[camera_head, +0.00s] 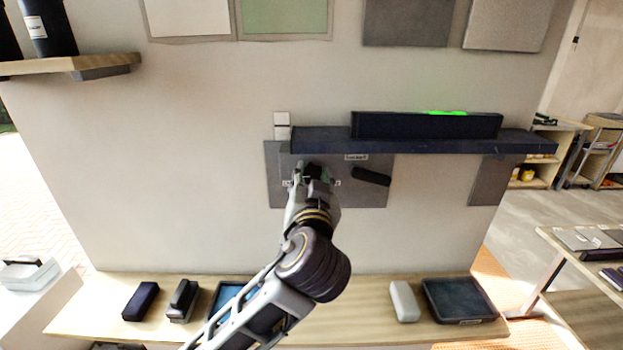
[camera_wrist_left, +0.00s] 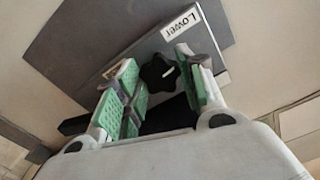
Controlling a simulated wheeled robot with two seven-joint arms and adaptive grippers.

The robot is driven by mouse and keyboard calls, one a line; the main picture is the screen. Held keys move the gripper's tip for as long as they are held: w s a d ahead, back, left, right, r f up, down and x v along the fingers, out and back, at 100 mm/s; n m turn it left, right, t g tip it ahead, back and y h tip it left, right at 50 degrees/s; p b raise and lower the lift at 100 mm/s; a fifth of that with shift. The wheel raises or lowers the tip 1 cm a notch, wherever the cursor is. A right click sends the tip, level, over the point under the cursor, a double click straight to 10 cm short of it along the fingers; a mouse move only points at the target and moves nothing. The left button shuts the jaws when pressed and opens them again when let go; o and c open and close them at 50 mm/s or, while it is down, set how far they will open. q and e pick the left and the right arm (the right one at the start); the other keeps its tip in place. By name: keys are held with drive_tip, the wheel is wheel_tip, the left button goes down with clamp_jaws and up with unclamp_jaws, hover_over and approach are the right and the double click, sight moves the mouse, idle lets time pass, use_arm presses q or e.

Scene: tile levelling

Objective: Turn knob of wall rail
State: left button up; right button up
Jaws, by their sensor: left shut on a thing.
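The dark wall rail (camera_head: 420,144) runs across the wall at centre right, over a grey wall plate (camera_head: 280,158). A black lobed knob (camera_wrist_left: 158,74) with a pale mark sits on the plate, near a label reading "Lower" (camera_wrist_left: 181,20). My left gripper (camera_head: 316,172) is at the plate, below the rail's left end, and hides the knob in the head view. In the left wrist view its green-padded fingers (camera_wrist_left: 156,84) are on either side of the knob, shut on it. My right gripper is not in view.
A long dark box with a green strip (camera_head: 427,126) lies on the rail. A black bar (camera_head: 372,176) is on the plate right of my gripper. Below, a wooden bench (camera_head: 365,325) holds dark blocks, a pale block (camera_head: 404,301) and trays. A shelf (camera_head: 60,66) is upper left.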

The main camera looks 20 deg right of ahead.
use_arm(q)
drive_tip(key=shift+r, duration=0.1)
idle(0.3)
drive_tip(key=o, duration=1)
drive_tip(key=shift+s, duration=0.15)
drive_tip(key=v, duration=1.1)
drive_tip(key=shift+s, duration=0.35)
drive_tip(key=shift+a, duration=0.2)
